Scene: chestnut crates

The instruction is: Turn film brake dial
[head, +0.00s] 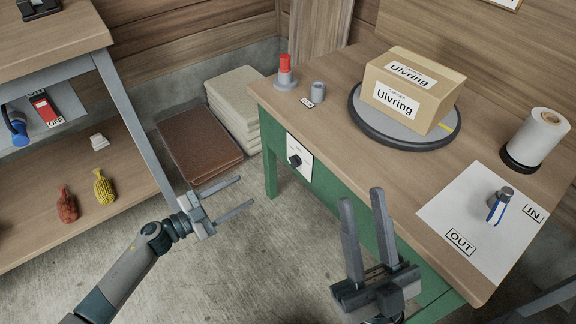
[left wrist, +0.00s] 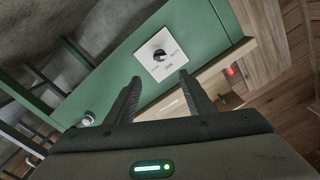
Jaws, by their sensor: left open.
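The film brake dial (head: 294,160) is a black round knob on a white plate, set in the green front panel of the wooden-topped bench. My left gripper (head: 246,191) is open and empty, below and left of the dial, with its fingers directed toward the bench front. In the left wrist view the dial (left wrist: 160,56) appears beyond and between the open fingertips (left wrist: 159,77), with a gap before it. Small lettering surrounds the knob, too small to read surely. My right gripper (head: 361,195) has its fingers apart and empty, in front of the bench edge.
A turntable (head: 385,137) bears a carton (head: 412,88) labelled Ulvring. A red-topped button (head: 285,70), a grey cylinder (head: 317,92) and a film roll (head: 536,138) stand on the bench. A blue-handled tool (head: 497,206) lies on a white sheet. Floor before the dial is clear.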

